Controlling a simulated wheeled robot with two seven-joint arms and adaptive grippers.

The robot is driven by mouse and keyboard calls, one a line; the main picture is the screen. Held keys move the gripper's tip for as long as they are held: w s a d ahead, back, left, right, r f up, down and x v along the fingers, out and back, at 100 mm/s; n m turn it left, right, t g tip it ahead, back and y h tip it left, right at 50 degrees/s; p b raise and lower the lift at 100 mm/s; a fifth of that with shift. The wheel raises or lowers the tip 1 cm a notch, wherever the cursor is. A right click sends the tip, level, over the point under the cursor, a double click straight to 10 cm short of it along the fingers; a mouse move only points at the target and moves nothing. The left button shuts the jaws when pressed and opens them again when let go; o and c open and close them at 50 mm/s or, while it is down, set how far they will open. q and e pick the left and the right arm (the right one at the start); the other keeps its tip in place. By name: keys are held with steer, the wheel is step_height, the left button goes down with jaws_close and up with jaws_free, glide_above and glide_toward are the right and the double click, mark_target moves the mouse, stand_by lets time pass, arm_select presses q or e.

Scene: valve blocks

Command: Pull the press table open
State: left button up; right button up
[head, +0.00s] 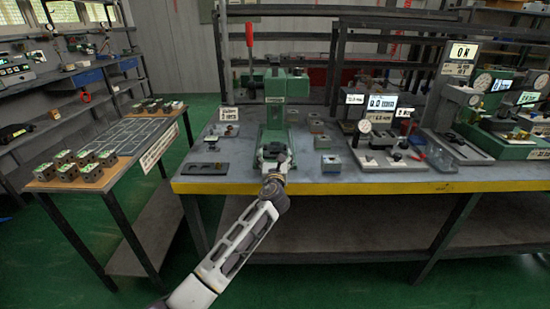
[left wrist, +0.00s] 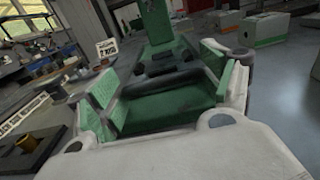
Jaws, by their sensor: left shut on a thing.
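The green press (head: 275,88) stands on the workbench, with a red-handled lever raised at its upper left. Its press table (head: 273,134) is the low green part at the front, near the yellow bench edge. My left gripper (head: 274,156) reaches in from below and is shut on the front of the press table. In the left wrist view, the press table (left wrist: 168,104) lies between the two fingers of my left gripper (left wrist: 165,85), and the press column rises behind it. The fingers hide part of the table's sides. My right gripper is not in view.
A dark plate with holes (head: 205,169) lies left of the press. A side table (head: 120,143) at the left bears several valve blocks. The floor before the bench is clear.

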arm_select(q)
steer(key=shift+a, duration=0.1)
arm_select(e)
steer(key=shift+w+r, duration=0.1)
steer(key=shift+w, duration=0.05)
arm_select(q)
steer(key=o, duration=1.1)
steer(key=shift+o, duration=0.3)
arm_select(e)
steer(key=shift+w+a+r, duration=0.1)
arm_select(q)
steer(key=shift+s, duration=0.15)
